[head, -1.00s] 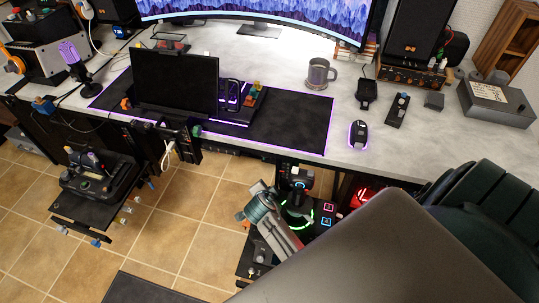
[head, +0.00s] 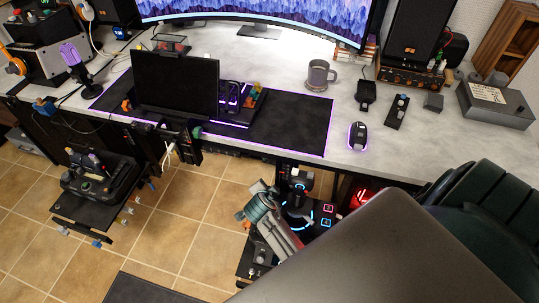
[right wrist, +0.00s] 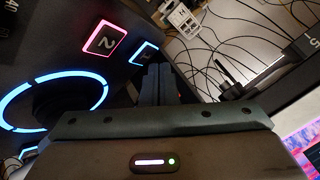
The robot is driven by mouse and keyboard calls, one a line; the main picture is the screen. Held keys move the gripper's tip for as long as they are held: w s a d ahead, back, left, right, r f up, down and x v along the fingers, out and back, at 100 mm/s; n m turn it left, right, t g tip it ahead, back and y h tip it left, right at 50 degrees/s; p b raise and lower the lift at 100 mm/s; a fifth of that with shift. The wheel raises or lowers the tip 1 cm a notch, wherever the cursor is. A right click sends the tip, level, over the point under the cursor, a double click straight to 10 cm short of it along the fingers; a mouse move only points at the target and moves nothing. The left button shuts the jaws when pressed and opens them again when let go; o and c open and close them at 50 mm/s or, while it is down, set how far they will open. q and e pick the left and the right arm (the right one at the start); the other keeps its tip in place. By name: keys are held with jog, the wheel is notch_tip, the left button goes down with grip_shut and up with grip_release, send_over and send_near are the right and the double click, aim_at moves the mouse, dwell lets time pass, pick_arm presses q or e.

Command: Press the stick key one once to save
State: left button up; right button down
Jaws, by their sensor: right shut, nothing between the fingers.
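The stick base (head: 297,205) stands below the desk's front edge, with a glowing blue ring (head: 311,222). To its right are a pink-lit key marked 2 (head: 329,208) and a blue-lit key (head: 326,222), the stick key one. In the right wrist view the blue key (right wrist: 146,51) is to the right of the pink key 2 (right wrist: 104,39), and the ring (right wrist: 12,90) is at left. My right gripper (right wrist: 153,70) is shut and empty, its tips close beside the blue key; I cannot tell if they touch it. My left gripper is not in view.
The grey desk (head: 290,75) with a monitor, mug and mouse is above. A throttle unit (head: 100,180) is at left. Cables show in the right wrist view.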

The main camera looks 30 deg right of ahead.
jog(key=shift+r, duration=0.25)
notch_tip(320, 180, up, 5)
jog(key=p, duration=0.3)
jog(key=shift+f+p, duration=0.1)
jog(key=shift+p, duration=0.3)
dwell(0.6)
